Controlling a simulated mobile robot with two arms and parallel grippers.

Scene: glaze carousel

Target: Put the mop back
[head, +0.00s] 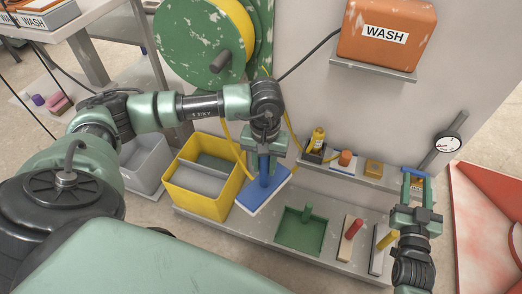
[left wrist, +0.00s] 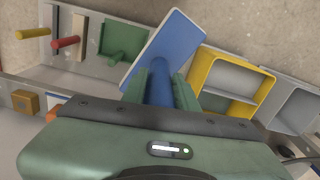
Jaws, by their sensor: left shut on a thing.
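The mop is a flat blue pad (head: 254,198) with a pale edge and a short upright blue handle (head: 264,170). My left gripper (head: 266,156) is shut on the handle from above; in the left wrist view the fingers (left wrist: 161,88) stand either side of it, with the blue pad (left wrist: 170,45) beyond. The pad is over the low grey shelf (head: 250,225), between the yellow bucket (head: 222,203) and the green tray (head: 287,240). I cannot tell whether it touches the shelf. My right gripper (head: 415,181) is at the right, open, with a blue item visible between or behind its fingers.
The green tray, a red-handled tool (head: 352,230) and a yellow-handled tool (head: 386,241) lie along the shelf. A grey bin (head: 148,165) stands left of the yellow bucket. A yellow bottle (head: 318,139) and small blocks sit on the rear ledge. A green hose reel (head: 187,45) is behind.

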